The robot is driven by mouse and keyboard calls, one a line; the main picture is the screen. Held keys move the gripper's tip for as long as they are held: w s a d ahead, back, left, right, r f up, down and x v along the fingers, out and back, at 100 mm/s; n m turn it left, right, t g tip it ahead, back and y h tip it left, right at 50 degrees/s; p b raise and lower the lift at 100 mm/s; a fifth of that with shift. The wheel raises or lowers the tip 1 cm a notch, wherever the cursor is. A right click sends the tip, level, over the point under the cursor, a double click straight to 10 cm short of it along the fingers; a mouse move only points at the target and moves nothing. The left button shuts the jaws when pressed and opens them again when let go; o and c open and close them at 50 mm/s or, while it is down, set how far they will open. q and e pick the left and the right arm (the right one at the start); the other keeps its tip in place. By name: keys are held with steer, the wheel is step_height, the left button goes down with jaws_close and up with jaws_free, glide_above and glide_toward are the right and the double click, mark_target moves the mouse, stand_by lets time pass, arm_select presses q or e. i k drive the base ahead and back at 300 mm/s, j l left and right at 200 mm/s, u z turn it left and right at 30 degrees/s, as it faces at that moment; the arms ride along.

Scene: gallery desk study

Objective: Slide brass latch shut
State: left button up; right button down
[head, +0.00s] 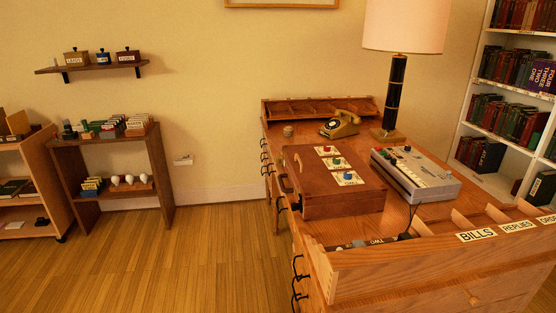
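A brown wooden box (313,184) sits on the desk (400,219), with red, green and blue knobs on white labels on its top. A small light-coloured fitting (298,161) shows at the box's left edge; it is too small to tell whether it is the brass latch, or whether it is open or shut. A handle shows on the box's left side. Neither of my grippers is in view.
A grey device (418,177) stands right of the box. A telephone (341,124) and a lamp (396,95) stand behind. Labelled compartments (478,236) line the desk's near right edge. Shelves stand at both sides. The floor (170,260) left of the desk is clear.

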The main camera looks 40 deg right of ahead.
mark_target(280, 161)
steer(key=i+j+z, duration=0.1)
steer(key=i+z, duration=0.15)
steer(key=i, duration=0.35)
steer(key=i+j+z, duration=0.25)
steer(key=i, duration=0.35)
steer(key=i+j+z, duration=0.25)
steer(key=i, duration=0.35)
steer(key=i+j+z, duration=0.25)
steer(key=i+j, duration=0.2)
steer(key=i, duration=0.1)
